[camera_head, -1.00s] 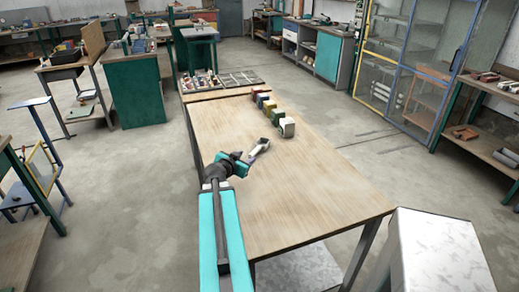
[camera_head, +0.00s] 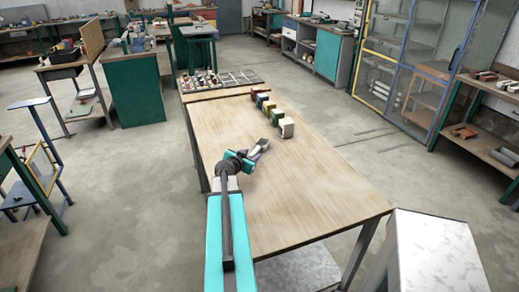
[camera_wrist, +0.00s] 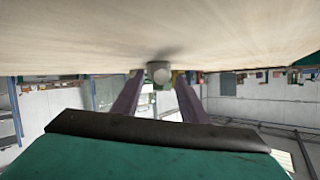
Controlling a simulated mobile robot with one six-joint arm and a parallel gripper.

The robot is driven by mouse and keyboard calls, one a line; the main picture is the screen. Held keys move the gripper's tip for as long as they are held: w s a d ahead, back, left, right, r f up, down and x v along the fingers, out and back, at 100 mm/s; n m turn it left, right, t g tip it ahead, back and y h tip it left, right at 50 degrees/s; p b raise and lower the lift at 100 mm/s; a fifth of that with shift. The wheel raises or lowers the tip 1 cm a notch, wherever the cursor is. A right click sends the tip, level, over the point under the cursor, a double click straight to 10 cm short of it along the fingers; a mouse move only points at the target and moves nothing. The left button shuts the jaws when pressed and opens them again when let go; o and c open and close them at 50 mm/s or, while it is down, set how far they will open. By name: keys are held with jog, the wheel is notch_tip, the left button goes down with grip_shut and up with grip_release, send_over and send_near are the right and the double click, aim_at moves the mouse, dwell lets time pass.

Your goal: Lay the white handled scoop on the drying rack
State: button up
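A white block-like piece, likely the white scoop (camera_head: 286,128), stands on the wooden table at the near end of a row of coloured pieces. Its handle cannot be made out. In the wrist view a pale rounded piece (camera_wrist: 158,73) shows beyond and between the fingers, against the table. My gripper (camera_head: 263,146) is low over the table, left of and nearer than the white piece. Its two fingers (camera_wrist: 158,92) are apart with nothing between them. A dark framed rack with cells (camera_head: 238,78), perhaps the drying rack, lies at the table's far end.
Several coloured pieces (camera_head: 266,108) stand in a row behind the white one. Small items fill the left part of the far frame. The near part of the wooden table (camera_head: 310,190) is bare. A pale metal box (camera_head: 435,250) stands off the near right corner.

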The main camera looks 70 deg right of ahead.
aim_at(255, 152)
jog(key=shift+p+x, duration=1.2)
jog(key=shift+x, duration=0.1)
jog(key=shift+p+x, duration=0.6)
jog(key=shift+x, duration=0.7)
jog(key=shift+s, duration=0.1)
grip_shut()
